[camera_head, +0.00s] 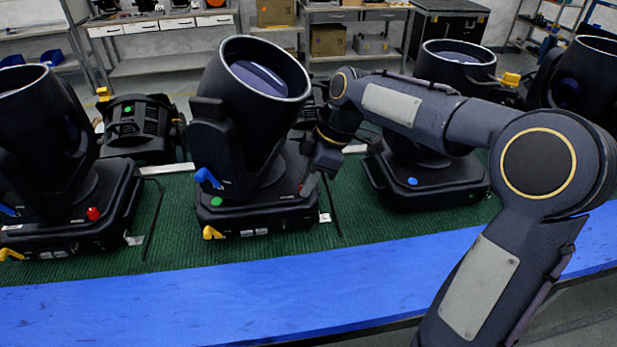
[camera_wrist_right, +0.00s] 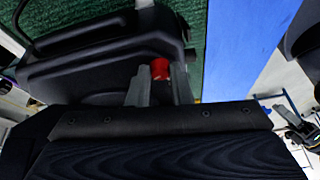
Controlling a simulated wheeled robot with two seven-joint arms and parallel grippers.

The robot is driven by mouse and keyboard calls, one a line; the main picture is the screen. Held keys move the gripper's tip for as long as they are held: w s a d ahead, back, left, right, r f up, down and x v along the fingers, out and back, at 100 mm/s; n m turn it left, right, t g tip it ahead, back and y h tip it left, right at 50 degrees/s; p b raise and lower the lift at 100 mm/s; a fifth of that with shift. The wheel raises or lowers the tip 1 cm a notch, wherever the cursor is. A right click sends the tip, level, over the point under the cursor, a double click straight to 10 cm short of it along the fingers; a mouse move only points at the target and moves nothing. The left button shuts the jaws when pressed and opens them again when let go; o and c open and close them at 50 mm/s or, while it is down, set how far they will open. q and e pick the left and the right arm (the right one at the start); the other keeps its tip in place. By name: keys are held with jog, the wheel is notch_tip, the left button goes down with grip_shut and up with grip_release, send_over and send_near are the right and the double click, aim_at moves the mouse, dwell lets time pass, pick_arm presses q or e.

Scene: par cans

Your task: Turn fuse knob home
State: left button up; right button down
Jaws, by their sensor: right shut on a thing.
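The middle par can (camera_head: 240,100) stands on its black base (camera_head: 255,215), with a green dot on the front, a blue lever (camera_head: 207,177) and a yellow lever (camera_head: 211,232). My right gripper (camera_head: 311,183) reaches down to the right end of this base. In the right wrist view its fingers (camera_wrist_right: 160,80) stand on either side of the red fuse knob (camera_wrist_right: 160,68) and are shut on it. The fingers hide part of the knob, and its turn angle cannot be told. My left gripper is not in view.
A left par can (camera_head: 30,120) has its own red knob (camera_head: 93,213). Another with a blue dot (camera_head: 440,185) stands on the right, behind my right arm. The green mat (camera_head: 170,235) lies on a table with a clear blue front strip (camera_head: 150,310).

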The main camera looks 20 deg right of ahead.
jog(key=shift+w+n+g+p, duration=0.2)
jog(key=shift+n+g+p, duration=0.45)
jog(key=shift+n, duration=1.25)
jog(key=c, duration=1.3)
grip_release()
jog(key=v, duration=0.8)
